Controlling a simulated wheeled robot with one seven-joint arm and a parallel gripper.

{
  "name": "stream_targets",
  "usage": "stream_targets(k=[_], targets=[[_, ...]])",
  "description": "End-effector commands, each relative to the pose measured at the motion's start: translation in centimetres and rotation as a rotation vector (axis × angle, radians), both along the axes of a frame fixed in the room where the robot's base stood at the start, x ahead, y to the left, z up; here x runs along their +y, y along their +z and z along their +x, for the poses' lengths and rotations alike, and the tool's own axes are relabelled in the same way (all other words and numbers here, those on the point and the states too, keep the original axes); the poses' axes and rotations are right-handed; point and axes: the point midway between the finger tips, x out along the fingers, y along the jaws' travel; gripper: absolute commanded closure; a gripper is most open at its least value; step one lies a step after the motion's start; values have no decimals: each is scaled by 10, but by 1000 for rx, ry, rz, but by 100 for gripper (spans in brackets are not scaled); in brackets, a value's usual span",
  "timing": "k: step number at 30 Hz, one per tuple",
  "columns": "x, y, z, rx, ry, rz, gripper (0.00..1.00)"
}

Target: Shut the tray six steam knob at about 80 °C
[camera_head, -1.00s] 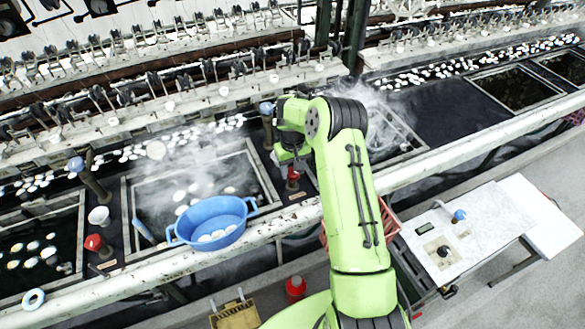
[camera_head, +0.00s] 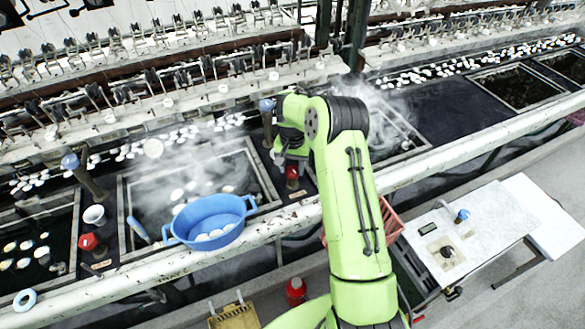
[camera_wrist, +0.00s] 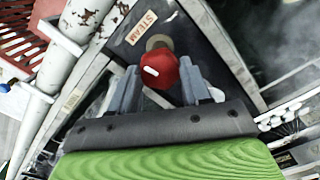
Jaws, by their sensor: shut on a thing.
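The red steam knob (camera_wrist: 162,68) sits between my gripper's two grey fingers (camera_wrist: 160,85) in the wrist view. The fingers are shut on it from both sides. A white mark shows on the knob's face. A plate reading STEAM (camera_wrist: 142,27) lies beside the knob. In the head view the same red knob (camera_head: 292,173) shows below my wrist, beside a steaming basin (camera_head: 265,172); my gripper (camera_head: 287,158) is partly hidden by my arm there. No temperature reading is legible.
A blue tub (camera_head: 210,222) with white cocoons sits at the basin's front edge. Another red knob (camera_head: 88,242) and a white cup (camera_head: 94,215) stand to the left. A white rail (camera_head: 160,268) runs along the front. A light table (camera_head: 470,235) stands at right.

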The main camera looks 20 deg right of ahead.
Motion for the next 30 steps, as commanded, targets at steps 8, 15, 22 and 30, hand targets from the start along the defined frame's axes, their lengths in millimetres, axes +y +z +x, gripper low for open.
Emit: stream_targets(k=[8,15,22,30], targets=[[0,0,1,-3,-142,-1,83],[0,0,1,-2,-193,-1,83],[0,1,1,-2,-202,-1,83],[0,1,1,-2,-201,-1,40]])
